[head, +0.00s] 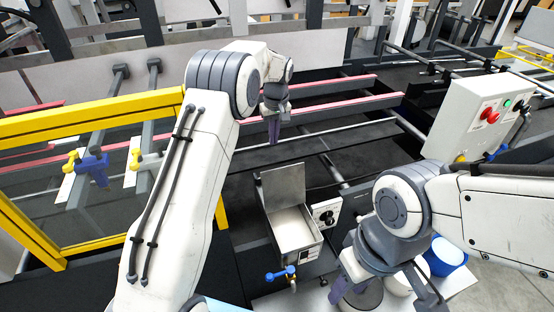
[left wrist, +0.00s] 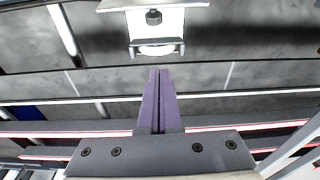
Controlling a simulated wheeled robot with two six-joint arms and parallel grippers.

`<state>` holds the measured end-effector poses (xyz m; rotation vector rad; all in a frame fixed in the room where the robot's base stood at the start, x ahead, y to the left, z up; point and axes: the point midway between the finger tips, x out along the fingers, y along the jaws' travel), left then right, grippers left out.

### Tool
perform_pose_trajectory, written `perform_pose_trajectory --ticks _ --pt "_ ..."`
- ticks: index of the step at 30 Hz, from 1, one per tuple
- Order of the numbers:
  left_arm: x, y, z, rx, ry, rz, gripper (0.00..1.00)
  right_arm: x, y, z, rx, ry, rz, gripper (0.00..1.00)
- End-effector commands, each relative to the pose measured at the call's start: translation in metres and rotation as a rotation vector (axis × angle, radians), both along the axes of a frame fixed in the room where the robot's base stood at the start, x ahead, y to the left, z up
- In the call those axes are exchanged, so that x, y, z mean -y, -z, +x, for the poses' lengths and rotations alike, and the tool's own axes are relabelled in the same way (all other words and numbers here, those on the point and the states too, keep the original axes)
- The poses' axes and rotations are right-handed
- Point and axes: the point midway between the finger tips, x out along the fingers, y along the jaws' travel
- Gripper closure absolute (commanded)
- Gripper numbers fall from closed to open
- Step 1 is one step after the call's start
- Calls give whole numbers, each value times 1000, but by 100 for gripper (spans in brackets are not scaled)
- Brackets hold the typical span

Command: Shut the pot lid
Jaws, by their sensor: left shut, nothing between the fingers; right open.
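The pot is a grey metal box (head: 297,234) in the lower middle of the head view. Its square lid (head: 283,185) stands up, open, at the pot's back edge. My left gripper (head: 273,138) is above and behind the lid, apart from it, shut and empty. Its purple fingers touch each other in the left wrist view (left wrist: 160,95). My right gripper (head: 352,289) is open, to the right of the pot and lower in the picture, partly hidden by its own wrist.
A blue-handled valve (head: 282,273) sits at the pot's front and a dial panel (head: 326,213) on its right. A blue-topped container (head: 447,252) is near my right arm. Red-edged rails (head: 330,88) cross behind. A yellow-framed guard (head: 90,107) stands left.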

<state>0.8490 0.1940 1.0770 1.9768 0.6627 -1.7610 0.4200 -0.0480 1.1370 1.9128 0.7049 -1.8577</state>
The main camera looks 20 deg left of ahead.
Motion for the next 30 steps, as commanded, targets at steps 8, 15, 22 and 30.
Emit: perform_pose_trajectory --ticks 8,15,22,30 --pt "-3 45 2 -7 0 0 100 0 -16 0 0 1 0 57" --pt "-7 96 7 -5 2 -1 100 0 -35 0 0 2 0 57" --pt "11 85 -15 -1 5 0 100 0 -51 0 0 2 0 57" --pt "17 86 -23 0 4 0 100 0 -55 0 0 1 0 57"
